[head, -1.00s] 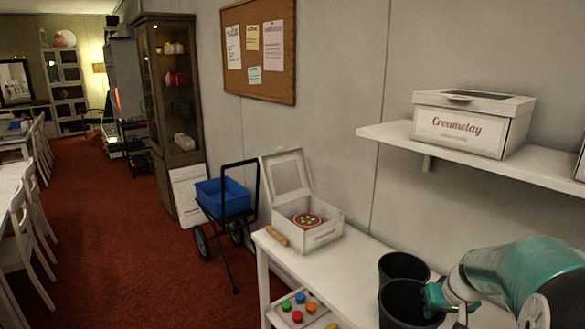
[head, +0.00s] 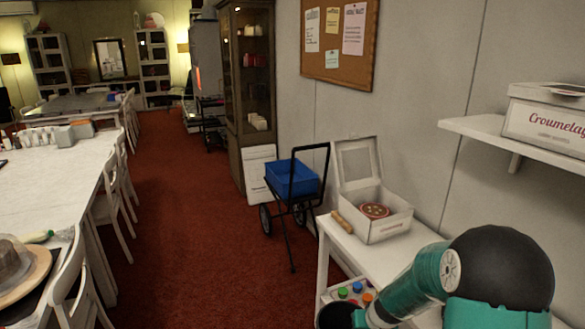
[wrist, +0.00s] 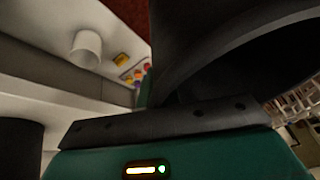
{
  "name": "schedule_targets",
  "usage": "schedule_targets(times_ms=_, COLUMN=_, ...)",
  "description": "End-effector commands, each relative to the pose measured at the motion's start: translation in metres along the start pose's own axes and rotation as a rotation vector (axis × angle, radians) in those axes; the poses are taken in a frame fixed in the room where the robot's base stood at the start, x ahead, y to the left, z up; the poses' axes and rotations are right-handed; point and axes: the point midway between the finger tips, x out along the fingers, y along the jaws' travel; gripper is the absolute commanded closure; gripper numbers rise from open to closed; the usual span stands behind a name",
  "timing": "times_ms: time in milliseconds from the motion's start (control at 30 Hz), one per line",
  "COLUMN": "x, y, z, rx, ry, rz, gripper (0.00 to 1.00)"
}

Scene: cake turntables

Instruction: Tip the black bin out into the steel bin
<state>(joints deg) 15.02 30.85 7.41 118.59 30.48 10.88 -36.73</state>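The black bin (head: 334,316) shows at the bottom edge of the head view, cut off by the frame. My gripper (head: 360,317) is at its right rim and is shut on it. In the wrist view the black bin (wrist: 205,50) fills the upper right, its curved rim and dark interior close to the gripper. My fingertips are hidden there; its contents cannot be made out. The steel bin is not seen in either view.
A white table (head: 338,240) holds an open cake box (head: 390,228). A blue-tub cart (head: 292,180) stands beyond it. A long table (head: 50,185) with chairs (head: 112,215) is at left; red carpet (head: 180,220) lies clear between. A white shelf (head: 480,130) juts from the wall.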

Motion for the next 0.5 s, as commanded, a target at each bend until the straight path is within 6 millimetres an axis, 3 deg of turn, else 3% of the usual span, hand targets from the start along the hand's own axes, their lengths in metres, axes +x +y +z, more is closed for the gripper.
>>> schedule_targets(times_ms=100, x=0.021, y=-0.026, z=0.008, rx=-0.027, ry=-0.005, rz=-0.012, gripper=1.00)
schedule_targets(times_ms=200, x=0.031, y=-0.039, z=0.012, rx=-0.042, ry=-0.005, rz=-0.017, gripper=1.00)
schedule_targets(times_ms=500, x=0.035, y=-0.045, z=0.014, rx=-0.048, ry=-0.004, rz=-0.020, gripper=1.00)
